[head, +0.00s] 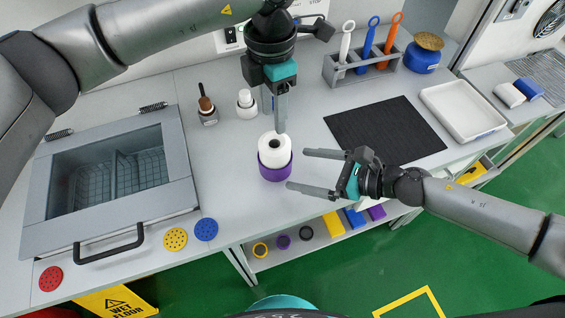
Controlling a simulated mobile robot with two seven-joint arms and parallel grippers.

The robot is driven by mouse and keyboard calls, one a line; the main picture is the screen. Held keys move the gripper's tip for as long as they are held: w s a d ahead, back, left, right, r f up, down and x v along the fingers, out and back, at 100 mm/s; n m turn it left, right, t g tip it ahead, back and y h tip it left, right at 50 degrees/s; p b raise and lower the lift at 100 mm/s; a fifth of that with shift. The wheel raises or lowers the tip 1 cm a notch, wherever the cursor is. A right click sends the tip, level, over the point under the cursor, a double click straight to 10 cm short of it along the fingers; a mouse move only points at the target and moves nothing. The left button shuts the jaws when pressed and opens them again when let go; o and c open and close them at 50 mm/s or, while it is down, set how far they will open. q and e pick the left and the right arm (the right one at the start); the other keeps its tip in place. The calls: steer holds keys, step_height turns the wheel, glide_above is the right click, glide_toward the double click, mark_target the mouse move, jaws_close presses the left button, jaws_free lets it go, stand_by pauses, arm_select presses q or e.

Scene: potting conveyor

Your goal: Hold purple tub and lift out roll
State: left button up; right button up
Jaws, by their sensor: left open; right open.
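The purple tub (275,171) stands upright on the grey table near its front edge. A white roll (273,146) sits in it and sticks up above the rim, its dark core hole facing up. My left gripper (279,130) points down from above, at the roll's upper edge; its fingers overlap in this view and it is open. I cannot tell whether a finger touches the roll. My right gripper (296,170) comes from the right, open, with its two fingers spread to the right of the tub and no object between them.
A lidded sink-like box (190,190) fills the left side. Small bottles (245,105) stand behind the roll. A black mat (385,130), a white tray (462,112) and a tool rack (360,70) lie to the right and back. Coloured discs (175,239) lie at the front left edge.

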mark_target(282, 166)
steer(key=x, duration=0.6)
steer(key=shift+w+a+f, duration=0.1)
steer(key=shift+a+f, duration=0.05)
steer(key=shift+c, duration=0.2)
